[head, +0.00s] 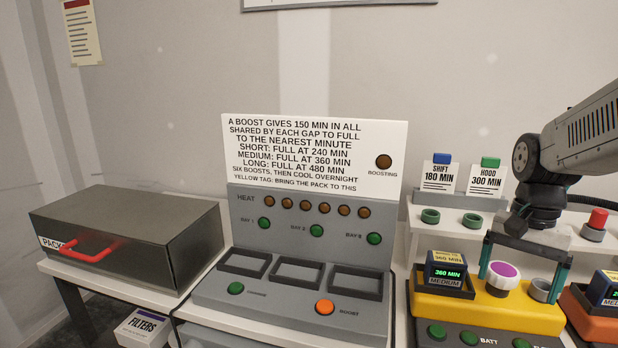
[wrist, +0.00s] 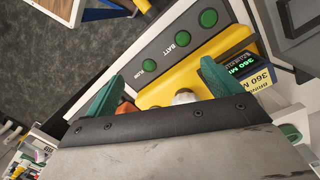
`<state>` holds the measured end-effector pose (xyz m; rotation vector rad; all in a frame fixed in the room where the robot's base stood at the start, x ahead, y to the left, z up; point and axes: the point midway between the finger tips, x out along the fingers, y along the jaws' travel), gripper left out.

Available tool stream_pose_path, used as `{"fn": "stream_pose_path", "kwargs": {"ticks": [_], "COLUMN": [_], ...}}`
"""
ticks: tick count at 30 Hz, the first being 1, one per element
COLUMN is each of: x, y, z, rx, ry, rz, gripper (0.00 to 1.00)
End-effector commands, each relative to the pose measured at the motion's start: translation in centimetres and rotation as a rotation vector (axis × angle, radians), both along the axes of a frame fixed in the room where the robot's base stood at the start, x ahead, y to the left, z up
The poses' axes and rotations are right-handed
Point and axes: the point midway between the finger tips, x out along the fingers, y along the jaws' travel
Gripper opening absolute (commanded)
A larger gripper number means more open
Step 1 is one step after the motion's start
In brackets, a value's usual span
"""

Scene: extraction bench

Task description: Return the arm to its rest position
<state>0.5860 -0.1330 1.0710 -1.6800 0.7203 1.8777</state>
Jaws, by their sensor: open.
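My gripper (head: 523,272) is at the right of the head view, pointing down over a yellow unit (head: 485,312). Its two teal fingers are apart, with nothing held between them. A white knob with a purple top (head: 503,270) shows between the fingers in the head view; I cannot tell whether they are level with it or above it. In the wrist view the open gripper (wrist: 160,85) covers the lower part of the picture, and part of the white knob (wrist: 184,97) shows between the fingers. My arm comes in from the right edge.
A MEDIUM 360 MIN pack (head: 446,269) sits left of the fingers. A grey cup (head: 541,290) and a red button (head: 597,219) stand close by. Behind are SHIFT (head: 438,177) and HOOD (head: 485,180) cards. The charger (head: 300,265) with empty bays and a dark case (head: 130,235) lie left.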

Motion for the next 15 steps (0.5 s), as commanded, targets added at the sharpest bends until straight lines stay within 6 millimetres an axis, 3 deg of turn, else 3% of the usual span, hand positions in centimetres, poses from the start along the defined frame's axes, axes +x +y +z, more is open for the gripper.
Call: {"fn": "stream_pose_path", "kwargs": {"ticks": [3,9,15], "x": [-4.2,-11.2,-15.6], "y": [2.9,7.0,9.2], "z": [1.1,1.8,1.8], "rx": [0.011,0.012,-0.012], "ry": [-0.021,-0.072,-0.145], "rz": [0.222,0.562,0.71], "gripper": [0.9,0.9,0.9]}}
